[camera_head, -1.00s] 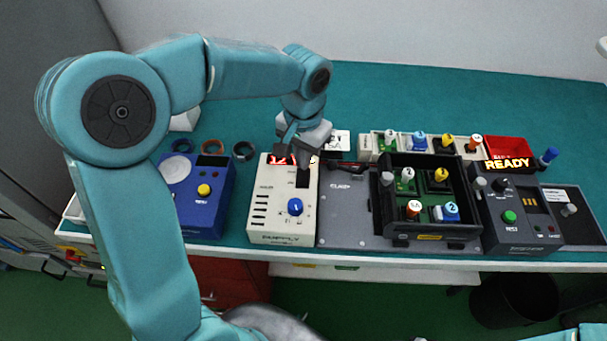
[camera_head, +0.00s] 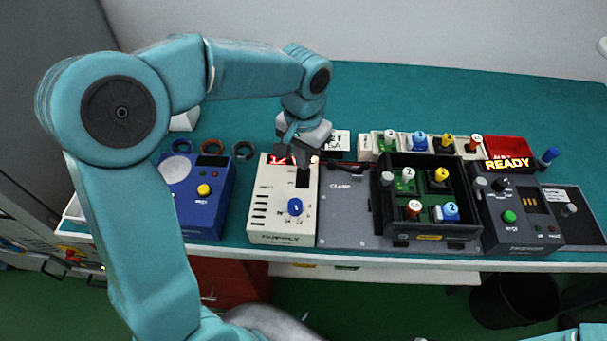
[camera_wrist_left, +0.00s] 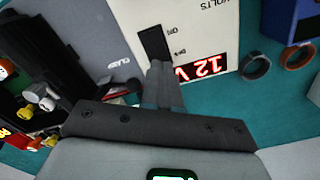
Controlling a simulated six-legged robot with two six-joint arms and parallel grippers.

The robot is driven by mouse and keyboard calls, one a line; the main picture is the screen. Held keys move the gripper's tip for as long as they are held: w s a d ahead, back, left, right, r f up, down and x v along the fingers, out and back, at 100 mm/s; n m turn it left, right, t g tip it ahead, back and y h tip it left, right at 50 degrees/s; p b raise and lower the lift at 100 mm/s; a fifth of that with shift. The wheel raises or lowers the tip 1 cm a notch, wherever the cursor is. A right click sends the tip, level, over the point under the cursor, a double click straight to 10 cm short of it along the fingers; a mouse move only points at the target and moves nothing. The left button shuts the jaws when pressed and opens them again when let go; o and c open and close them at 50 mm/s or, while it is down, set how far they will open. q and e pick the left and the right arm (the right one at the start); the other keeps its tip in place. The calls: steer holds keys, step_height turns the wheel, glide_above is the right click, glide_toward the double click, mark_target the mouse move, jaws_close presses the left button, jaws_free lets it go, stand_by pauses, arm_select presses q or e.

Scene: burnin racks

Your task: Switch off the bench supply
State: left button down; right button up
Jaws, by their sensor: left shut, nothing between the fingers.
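The bench supply (camera_head: 269,211) is a cream box with a blue knob and a lit red display, standing on the bench left of centre. In the left wrist view its display (camera_wrist_left: 203,68) reads 12 V upside down. Beside the display is a black rocker switch (camera_wrist_left: 154,42) with small lettering next to it. My left gripper (camera_head: 300,165) is over the back part of the supply. In the left wrist view its fingers (camera_wrist_left: 160,72) are shut and empty, their tips at or very near the switch's lower end; I cannot tell whether they touch. My right gripper is not in view.
A blue instrument (camera_head: 214,210) stands left of the supply. On the right are a grey clamp plate (camera_head: 345,217), a black tray (camera_head: 430,227) with several coloured-cap parts, and a tester showing READY (camera_head: 520,225). The teal bench behind is mostly clear.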

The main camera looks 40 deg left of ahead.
arm_select(q)
steer(key=shift+f+b, duration=0.7)
steer(key=shift+f, duration=0.3)
steer(key=shift+r, duration=0.15)
steer(key=shift+r+p, duration=0.6)
steer(key=shift+p, duration=0.1)
step_height(320, 180, up, 6)
steer(key=p, duration=0.4)
steer(key=shift+f, duration=0.15)
steer(key=shift+f, duration=0.1)
